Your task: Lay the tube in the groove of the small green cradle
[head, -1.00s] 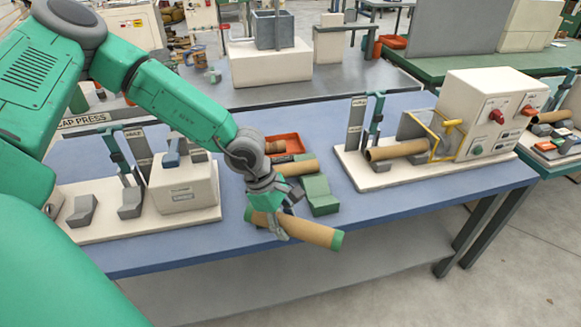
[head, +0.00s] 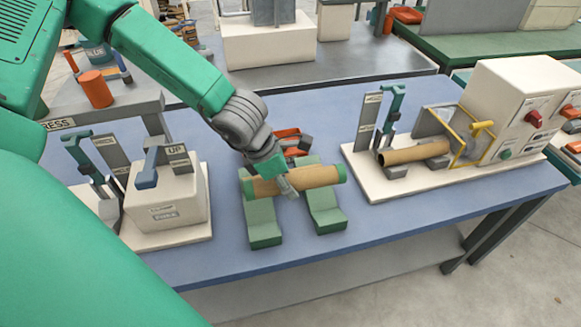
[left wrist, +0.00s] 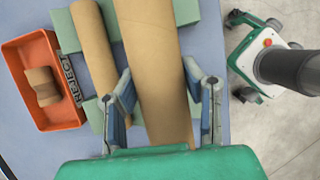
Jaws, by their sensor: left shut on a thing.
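The brown cardboard tube (head: 315,176) with green ends is in my left gripper (head: 286,184), which is shut around its middle. In the left wrist view the fingers of my left gripper (left wrist: 163,105) stand on both sides of the tube (left wrist: 152,50). A second brown tube (left wrist: 96,50) lies beside it there, over the green cradle (left wrist: 64,30). My right gripper is not in view.
An orange reject bin (left wrist: 42,112) holds a short brown piece. A cap press (head: 165,205) stands to the left. A machine with a yellow guard (head: 482,130) and another tube (head: 415,152) stands to the right.

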